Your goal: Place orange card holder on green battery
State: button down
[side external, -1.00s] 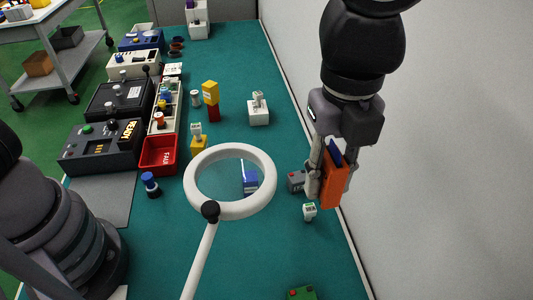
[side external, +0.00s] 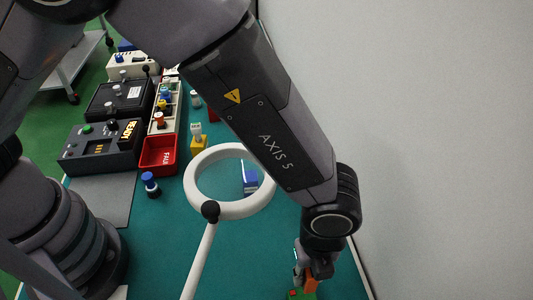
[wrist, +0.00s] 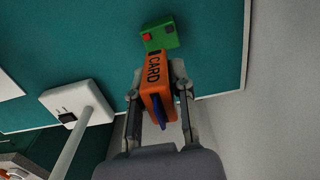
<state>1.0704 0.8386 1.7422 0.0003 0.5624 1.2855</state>
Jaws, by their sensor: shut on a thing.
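The orange card holder (wrist: 157,82), marked "CARD" and with a dark blue card in it, is held between the fingers of my gripper (wrist: 158,92). In the side view my gripper (side external: 306,272) is low at the bottom right, with only a bit of the orange holder (side external: 311,281) showing. I cannot tell whether holder and battery touch.
A white ring magnifier (side external: 199,208) on a stalk stands mid-mat, with a blue item seen through it. A red FAIL bin (side external: 158,158) and a grey READY tester (side external: 98,150) are at left. A pale wall (side external: 440,150) borders the mat's right edge.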

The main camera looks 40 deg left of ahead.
aim_at(303, 296)
jog(key=shift+f, duration=3.45)
jog(key=c, duration=1)
grip_release()
jog(key=shift+f, duration=0.1)
